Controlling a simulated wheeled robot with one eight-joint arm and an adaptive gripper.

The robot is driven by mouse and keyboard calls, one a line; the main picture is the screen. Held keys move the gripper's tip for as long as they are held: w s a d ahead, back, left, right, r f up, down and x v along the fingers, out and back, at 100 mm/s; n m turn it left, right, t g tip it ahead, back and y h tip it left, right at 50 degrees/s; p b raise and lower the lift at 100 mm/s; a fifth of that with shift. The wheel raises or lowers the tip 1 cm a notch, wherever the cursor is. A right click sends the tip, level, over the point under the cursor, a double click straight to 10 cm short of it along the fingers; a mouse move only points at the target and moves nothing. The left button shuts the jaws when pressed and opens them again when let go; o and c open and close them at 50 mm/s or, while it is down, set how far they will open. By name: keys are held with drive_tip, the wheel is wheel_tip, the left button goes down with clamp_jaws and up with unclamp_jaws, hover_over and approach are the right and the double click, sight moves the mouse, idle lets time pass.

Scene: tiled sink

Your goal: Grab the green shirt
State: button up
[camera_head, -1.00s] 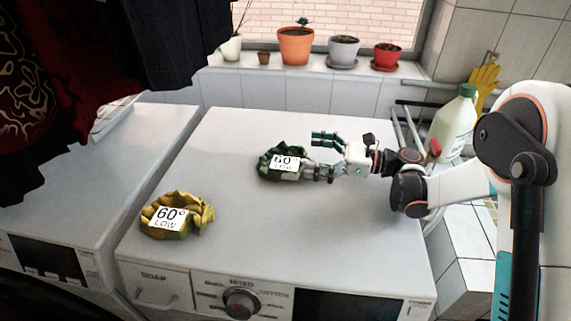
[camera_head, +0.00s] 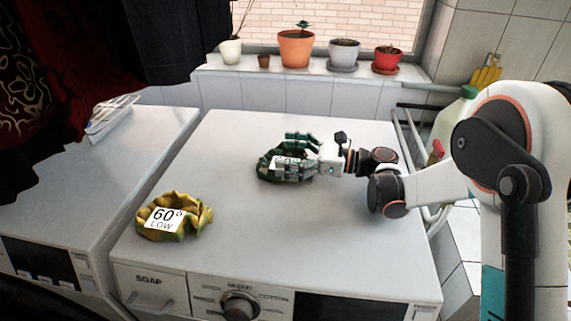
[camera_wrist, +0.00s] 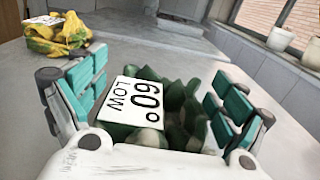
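The green shirt (camera_head: 267,166) is a crumpled dark green bundle on top of the washing machine, with a white "60° LOW" label. In the wrist view the green shirt (camera_wrist: 175,108) lies between the two teal-padded fingers of my gripper (camera_wrist: 160,105), which are spread apart on either side of it. In the head view my gripper (camera_head: 290,155) reaches in from the right, its fingers over and beside the shirt and partly hiding it and its label. I cannot tell whether the fingers touch the cloth.
A yellow shirt (camera_head: 175,216) with a similar label lies at the machine's front left. Potted plants (camera_head: 296,46) stand on the windowsill behind. A bottle (camera_head: 455,118) and rails are at the right, partly behind my arm. The washing machine's top (camera_head: 290,240) is clear in front.

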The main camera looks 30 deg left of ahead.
drive_tip(key=c, duration=0.7)
